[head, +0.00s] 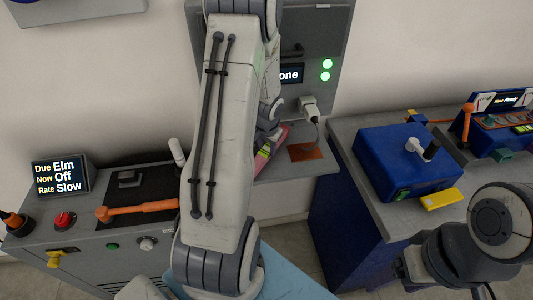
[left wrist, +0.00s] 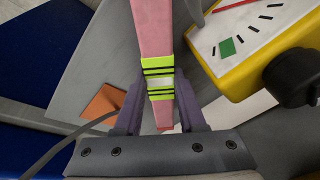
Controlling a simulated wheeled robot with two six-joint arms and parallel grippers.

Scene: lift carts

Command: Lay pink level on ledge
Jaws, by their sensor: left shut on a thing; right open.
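The pink level (head: 271,152) has a yellow-green banded middle with a pale vial. Only part of it shows in the head view, beside my left arm. In the left wrist view the level (left wrist: 154,30) runs up from between the purple-grey fingers of my left gripper (left wrist: 165,122), which is shut on it. My left gripper is mostly hidden behind my arm in the head view. The ledge (head: 262,170) is a grey shelf below the wall panel; it also shows in the left wrist view (left wrist: 100,55). I cannot tell whether the level touches it. My right gripper cannot be made out.
An orange-brown patch (head: 305,151) and a plug with a cable (head: 310,107) are near the ledge. A yellow gauge box (left wrist: 250,45) with a black knob is close right of the level. A blue box (head: 405,160) stands on the right cart; a console with an orange lever (head: 140,209) stands left.

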